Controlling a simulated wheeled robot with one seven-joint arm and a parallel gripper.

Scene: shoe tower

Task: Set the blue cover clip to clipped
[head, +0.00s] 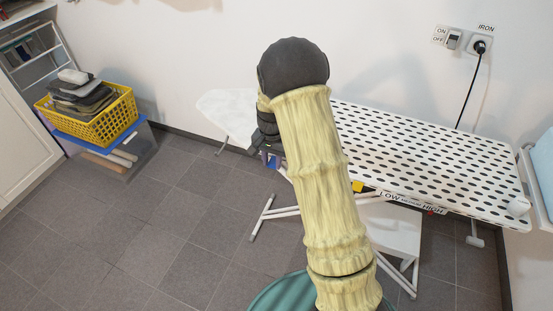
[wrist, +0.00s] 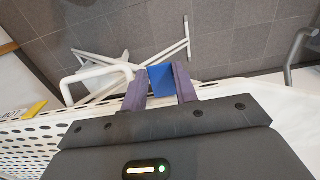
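The blue cover clip (wrist: 161,77) shows in the wrist view between the two purple fingers of my gripper (wrist: 160,80). It fills the gap from finger to finger, so my gripper looks shut on it. In the head view a small part of the blue clip (head: 274,161) shows beside my gripper (head: 268,157), at the ironing board's near edge; my arm hides much of this spot. I cannot tell from these views whether the clip is clipped. The ironing board (head: 430,160) has a white cover with black dots and a plain white tapered end at the left.
A yellow basket (head: 95,126) of folded cloth stands on a blue-lidded box (head: 140,125) at the left. The board's white legs (head: 275,212) spread below it. A black cord (head: 470,90) hangs from the wall socket (head: 479,46). The grey floor (head: 150,220) at the left is clear.

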